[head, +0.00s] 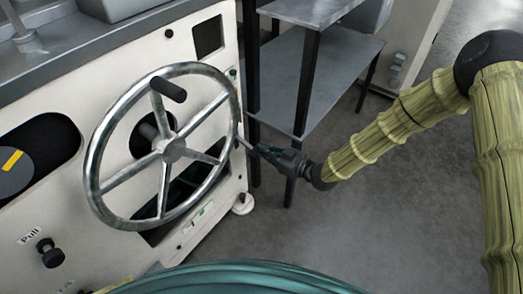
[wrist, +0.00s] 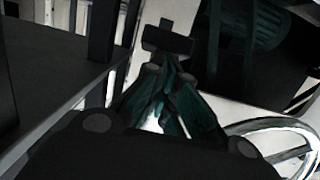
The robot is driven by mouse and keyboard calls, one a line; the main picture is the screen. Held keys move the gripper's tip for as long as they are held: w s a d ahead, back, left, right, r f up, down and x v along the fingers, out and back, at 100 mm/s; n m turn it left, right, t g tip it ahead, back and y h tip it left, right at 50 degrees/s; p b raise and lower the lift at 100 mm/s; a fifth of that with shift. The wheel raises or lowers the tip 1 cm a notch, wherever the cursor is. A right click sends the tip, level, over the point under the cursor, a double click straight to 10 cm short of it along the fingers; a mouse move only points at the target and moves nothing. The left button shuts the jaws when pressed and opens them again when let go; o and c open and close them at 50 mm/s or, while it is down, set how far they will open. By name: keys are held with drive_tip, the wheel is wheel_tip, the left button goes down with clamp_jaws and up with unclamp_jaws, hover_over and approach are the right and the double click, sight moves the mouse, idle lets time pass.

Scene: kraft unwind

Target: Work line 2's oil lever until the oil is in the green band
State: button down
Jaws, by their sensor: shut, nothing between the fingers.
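My gripper (head: 264,149) is shut and empty beside the right edge of the white machine, to the right of the large handwheel. In the wrist view its teal fingers (wrist: 170,75) come together at the tips, just below a dark T-shaped part (wrist: 167,39) against a pale surface. This part may be the oil lever, but I cannot tell, nor whether the fingers touch it. A small pale plate with a green mark (head: 201,212) sits low on the machine front. It is too small to read as an oil gauge.
The spoked metal handwheel (head: 173,150) stands out from the machine close to my gripper, and its rim shows in the wrist view (wrist: 270,127). A grey shelf table (head: 315,85) with black legs stands behind. The grey floor at the lower right (head: 390,220) is clear.

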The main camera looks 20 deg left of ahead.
drive_tip(key=p+v, duration=0.1)
drive_tip(key=v, duration=0.9)
drive_tip(key=shift+r+p, duration=0.3)
drive_tip(key=shift+p, duration=0.05)
idle(0.7)
drive_tip(key=s+d+f+m+h, duration=0.4)
drive_tip(key=s+d+f+m, duration=0.15)
drive_tip(key=d+f, duration=0.3)
drive_tip(key=s+d+f+m+h, duration=0.4)
drive_tip(key=s+d+f, duration=0.25)
drive_tip(key=d, duration=0.35)
drive_tip(key=s+d+f+m+g+h, duration=0.1)
drive_tip(key=s+d+f+m+h, duration=0.1)
drive_tip(key=s+d, duration=0.7)
drive_tip(key=s+d+f+m+g+h, duration=0.1)
drive_tip(key=s+d+m+h, duration=0.3)
drive_tip(key=s+d, duration=0.6)
drive_tip(key=shift+d+f+g+h, duration=0.35)
drive_tip(key=shift+f+g+h, duration=0.05)
drive_tip(key=shift+g+h, duration=0.4)
